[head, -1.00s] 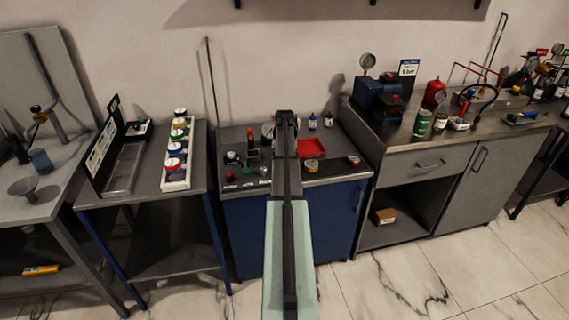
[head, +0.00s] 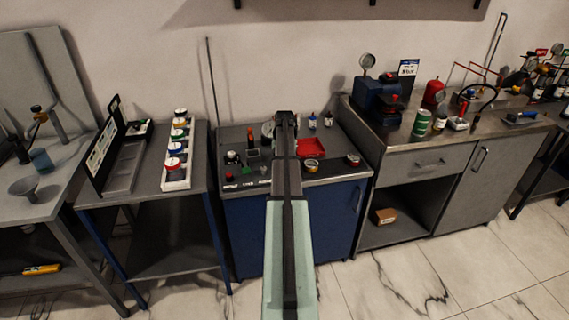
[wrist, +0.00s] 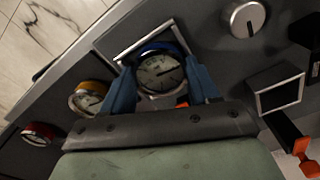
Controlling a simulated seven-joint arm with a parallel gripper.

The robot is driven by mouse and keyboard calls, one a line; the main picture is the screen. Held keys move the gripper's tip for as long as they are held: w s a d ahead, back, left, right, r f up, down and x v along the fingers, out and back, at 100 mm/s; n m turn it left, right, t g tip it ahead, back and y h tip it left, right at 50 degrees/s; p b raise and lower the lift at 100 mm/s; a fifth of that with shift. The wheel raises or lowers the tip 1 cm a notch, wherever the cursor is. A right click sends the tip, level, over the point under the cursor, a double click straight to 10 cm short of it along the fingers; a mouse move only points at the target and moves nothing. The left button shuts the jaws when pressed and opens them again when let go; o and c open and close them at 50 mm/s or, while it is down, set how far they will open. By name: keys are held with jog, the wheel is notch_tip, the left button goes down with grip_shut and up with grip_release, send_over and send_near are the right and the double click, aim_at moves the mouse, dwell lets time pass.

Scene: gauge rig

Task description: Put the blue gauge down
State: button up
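In the wrist view the blue gauge (wrist: 160,73) has a pale dial and a dark blue rim. It sits between the two blue-grey fingers of my gripper (wrist: 161,80), which press close on both its sides. The gauge is over a pale-edged square frame (wrist: 125,52) on the dark bench top; I cannot tell whether it touches the surface. In the head view my arm hides the gripper and the gauge on the middle bench (head: 330,178).
A yellow-rimmed gauge (wrist: 88,98) and a red-rimmed gauge (wrist: 40,135) lie to the left in the wrist view. A round knob (wrist: 244,18) and a small screen (wrist: 279,95) are on the right. A red tray (head: 311,147) and a rack of gauges (head: 177,176) show in the head view.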

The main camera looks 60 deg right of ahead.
notch_tip(320, 180, up, 12)
jog(key=shift+r, duration=0.1)
dwell(0.5)
dwell(1.1)
